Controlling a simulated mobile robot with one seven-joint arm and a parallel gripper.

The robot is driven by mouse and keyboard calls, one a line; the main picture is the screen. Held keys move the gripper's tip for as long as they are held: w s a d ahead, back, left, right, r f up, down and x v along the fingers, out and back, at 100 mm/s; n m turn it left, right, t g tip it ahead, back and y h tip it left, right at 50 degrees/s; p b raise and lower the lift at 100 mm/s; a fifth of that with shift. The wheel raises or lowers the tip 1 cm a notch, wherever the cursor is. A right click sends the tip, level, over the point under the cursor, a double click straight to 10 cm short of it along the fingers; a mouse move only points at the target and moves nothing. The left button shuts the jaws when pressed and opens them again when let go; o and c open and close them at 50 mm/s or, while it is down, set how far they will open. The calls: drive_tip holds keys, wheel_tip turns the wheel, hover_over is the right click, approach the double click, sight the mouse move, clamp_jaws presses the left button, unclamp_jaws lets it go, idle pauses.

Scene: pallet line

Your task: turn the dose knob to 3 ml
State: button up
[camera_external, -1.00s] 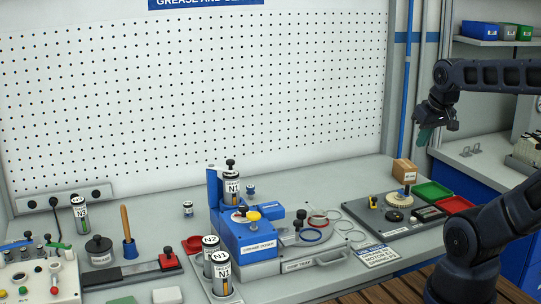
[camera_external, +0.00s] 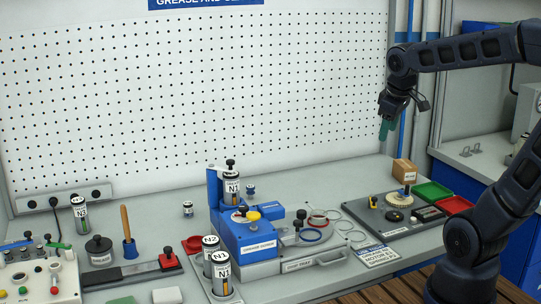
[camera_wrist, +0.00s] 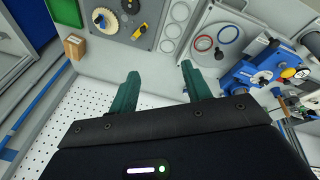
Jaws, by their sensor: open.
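The blue grease machine (camera_external: 246,232) stands on the bench with an N1 cartridge (camera_external: 232,188) upright in its holder. On its top are a yellow knob (camera_external: 253,216) and a small pale dial with a dark knob (camera_external: 240,214). I cannot tell which is the dose knob or read its scale. The machine also shows at the right of the wrist view (camera_wrist: 256,74), with the yellow knob (camera_wrist: 288,73). My gripper (camera_external: 385,130) is open and empty, high above the bench's right end, well apart from the machine. Its two green fingers (camera_wrist: 160,78) are spread in the wrist view.
N1 (camera_external: 222,272) and N2 (camera_external: 210,250) cartridges stand at the machine's front left. A lidded grey unit (camera_external: 300,245) with rings lies to its right. Farther right are a gear tray (camera_external: 385,220), a cardboard box (camera_external: 404,172) and green (camera_external: 433,192) and red bins. The air above is clear.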

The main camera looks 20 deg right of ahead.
drive_tip(key=w+a+n, duration=0.5)
drive_tip(key=a, duration=0.2)
drive_tip(key=n+g, duration=0.4)
drive_tip(key=n, duration=1.2)
hover_over(244, 207)
wheel_tip(244, 207, down, 10)
drive_tip(key=shift+y, duration=0.3)
wheel_tip(244, 207, down, 10)
drive_tip(key=shift+w+r, duration=0.1)
drive_tip(key=c, duration=1)
